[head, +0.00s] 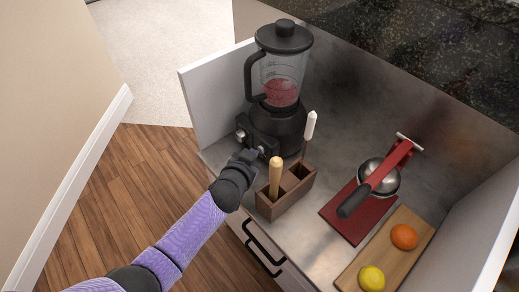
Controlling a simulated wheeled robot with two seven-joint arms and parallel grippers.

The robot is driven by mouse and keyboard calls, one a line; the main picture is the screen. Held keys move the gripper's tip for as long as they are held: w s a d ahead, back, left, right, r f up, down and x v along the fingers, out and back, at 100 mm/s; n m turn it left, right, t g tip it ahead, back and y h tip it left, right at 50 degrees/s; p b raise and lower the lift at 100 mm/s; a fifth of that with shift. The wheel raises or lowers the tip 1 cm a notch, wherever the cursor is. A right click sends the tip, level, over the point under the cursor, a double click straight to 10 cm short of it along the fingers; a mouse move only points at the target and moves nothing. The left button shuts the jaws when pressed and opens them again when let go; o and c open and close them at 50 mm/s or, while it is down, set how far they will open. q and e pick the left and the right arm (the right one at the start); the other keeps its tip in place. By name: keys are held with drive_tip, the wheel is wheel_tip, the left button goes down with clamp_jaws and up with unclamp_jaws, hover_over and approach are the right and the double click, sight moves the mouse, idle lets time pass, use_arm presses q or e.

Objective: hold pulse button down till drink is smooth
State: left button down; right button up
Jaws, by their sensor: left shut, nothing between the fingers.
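The blender (283,80) stands at the back left of the counter, with a black lid and a clear jug on a black base (278,128). Pinkish-red drink (281,92) fills the lower part of the jug; I cannot tell its texture. A silver knob (241,134) shows at the left of the base's front. My left gripper (255,152) is shut and empty, with its fingertips at the front of the base. The pulse button is not clearly visible; the fingertips cover part of that front, and I cannot tell whether they touch it. My right gripper is not in view.
A wooden caddy (287,197) with a wooden-handled tool and a white-handled tool stands close to the right of my left gripper. A red citrus press (373,188) and a cutting board (398,242) with an orange and a lemon are farther right.

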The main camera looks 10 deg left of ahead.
use_arm(q)
drive_tip(key=shift+w+d, duration=0.15)
drive_tip(key=shift+w, duration=0.05)
idle(2.4)
idle(2.2)
idle(0.8)
drive_tip(key=shift+s+a+p, duration=0.35)
drive_tip(key=shift+s+a, duration=0.1)
drive_tip(key=shift+s, duration=0.15)
drive_tip(key=shift+s+a, duration=0.1)
